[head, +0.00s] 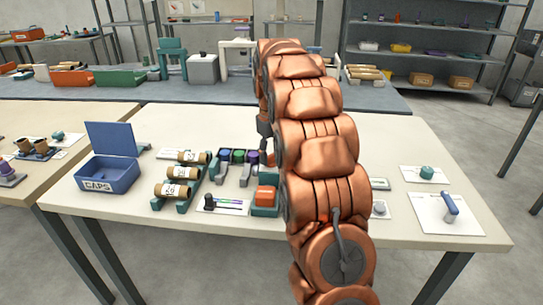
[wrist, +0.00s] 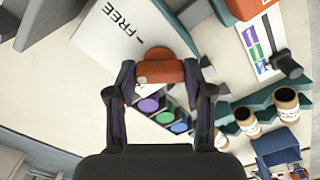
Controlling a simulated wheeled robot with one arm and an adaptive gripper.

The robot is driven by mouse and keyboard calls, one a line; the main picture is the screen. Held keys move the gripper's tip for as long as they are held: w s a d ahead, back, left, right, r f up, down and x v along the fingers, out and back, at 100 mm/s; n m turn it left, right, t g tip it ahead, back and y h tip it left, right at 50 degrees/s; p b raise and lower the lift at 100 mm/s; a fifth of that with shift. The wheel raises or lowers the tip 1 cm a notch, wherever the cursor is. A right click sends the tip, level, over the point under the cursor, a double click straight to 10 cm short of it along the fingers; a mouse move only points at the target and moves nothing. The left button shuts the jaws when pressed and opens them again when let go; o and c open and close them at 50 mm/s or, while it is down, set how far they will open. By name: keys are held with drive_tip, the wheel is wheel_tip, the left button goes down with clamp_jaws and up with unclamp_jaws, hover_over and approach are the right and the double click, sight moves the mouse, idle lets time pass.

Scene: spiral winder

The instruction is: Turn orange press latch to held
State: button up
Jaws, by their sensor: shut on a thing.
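The orange press latch (wrist: 158,70) is between my fingertips in the wrist view, a rounded orange piece with a knob-like part behind it. My gripper (wrist: 165,74) is shut on it, one finger at each side. A white panel (wrist: 128,45) beside the latch carries the word FREE. No "held" mark can be read. In the head view my copper arm hides the latch and most of the gripper; only a dark part of the wrist shows at the arm's left edge.
Purple, blue and green round pieces (wrist: 165,112) sit just below the latch in the wrist view. Labelled brown rolls (head: 177,180) lie on teal racks. A blue CAPS box (head: 107,176) stands at left, an orange block (head: 266,197) near the arm. The table's front right is partly clear.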

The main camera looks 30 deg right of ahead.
sight(271, 155)
drive_tip(key=n, duration=0.4)
drive_tip(key=shift+n+p, duration=0.35)
drive_tip(key=shift+n, duration=1.35)
drive_tip(key=o, duration=1.2)
drive_tip(key=shift+c, duration=0.2)
drive_tip(key=shift+r, duration=0.1)
wheel_tip(271, 155, up, 7)
drive_tip(key=shift+f, duration=0.15)
drive_tip(key=shift+r, duration=0.25)
